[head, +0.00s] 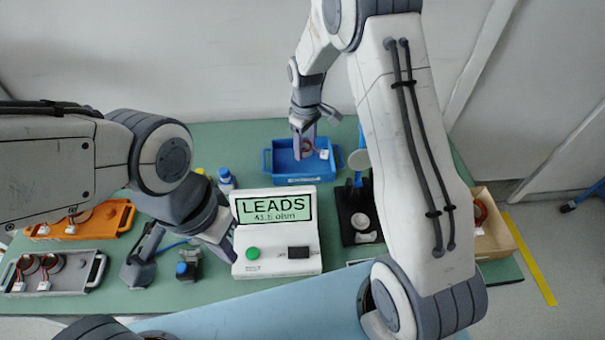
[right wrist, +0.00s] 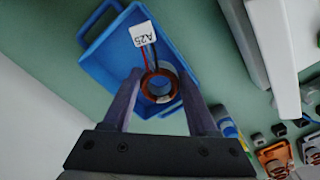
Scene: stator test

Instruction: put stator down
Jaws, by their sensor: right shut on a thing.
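The stator (right wrist: 160,86) is a copper-wound ring with a white tag marked A25 on red and black leads. My right gripper (right wrist: 160,95) is shut on it in the right wrist view. In the head view my right gripper (head: 304,146) points down at the blue tray (head: 292,181), with the stator (head: 307,147) small and partly hidden at its fingers. The blue tray also shows behind the stator in the right wrist view (right wrist: 103,58). I cannot tell whether the stator touches the tray floor. My left gripper (head: 224,244) is beside the white tester, its fingers mostly hidden.
The white tester (head: 277,265) reads LEADS 41.5 ohm. An orange tray (head: 118,216) and a grey tray (head: 80,286) with stators stand at the left. A black stand (head: 350,236) and a box (head: 505,243) with a stator are at the right.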

